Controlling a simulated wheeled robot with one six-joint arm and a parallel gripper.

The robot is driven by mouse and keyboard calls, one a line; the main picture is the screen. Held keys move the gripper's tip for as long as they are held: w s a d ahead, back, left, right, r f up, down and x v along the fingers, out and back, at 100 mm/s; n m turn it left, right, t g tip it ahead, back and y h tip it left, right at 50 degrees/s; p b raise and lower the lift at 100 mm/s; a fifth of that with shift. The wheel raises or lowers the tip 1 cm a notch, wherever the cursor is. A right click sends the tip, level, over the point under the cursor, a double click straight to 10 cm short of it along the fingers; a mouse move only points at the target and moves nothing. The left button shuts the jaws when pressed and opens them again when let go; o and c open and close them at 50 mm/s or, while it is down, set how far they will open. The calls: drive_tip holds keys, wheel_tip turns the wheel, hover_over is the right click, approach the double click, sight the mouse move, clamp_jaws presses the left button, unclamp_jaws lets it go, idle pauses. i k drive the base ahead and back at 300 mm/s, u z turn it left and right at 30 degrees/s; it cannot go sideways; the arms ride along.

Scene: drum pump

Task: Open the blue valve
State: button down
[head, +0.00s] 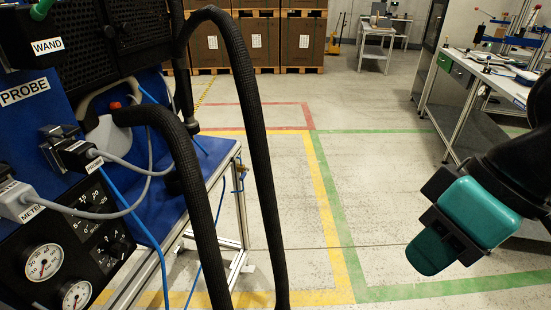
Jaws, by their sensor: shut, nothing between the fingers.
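My gripper (432,252), with teal pads and a black body, is at the lower right, over open floor and well away from the equipment. It is shut with nothing visible in it. A small brass-coloured fitting (240,172) with some blue on it sits on the side of the blue cart (218,158), left of centre. It is too small to tell whether it is the blue valve or how its handle is set. No other blue valve can be made out. My gripper is far to the right of this fitting.
A panel with gauges (44,262), plugs and a PROBE label (24,92) fills the left. Thick black hoses (247,110) arch in front of the cart. Blue tubing hangs nearby. A workbench (470,85) stands at right, boxes (255,42) at the back. The marked middle floor is clear.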

sight(243, 174)
drive_tip(key=u, duration=0.25)
drive_tip(key=i, duration=0.85)
drive_tip(key=u, duration=0.55)
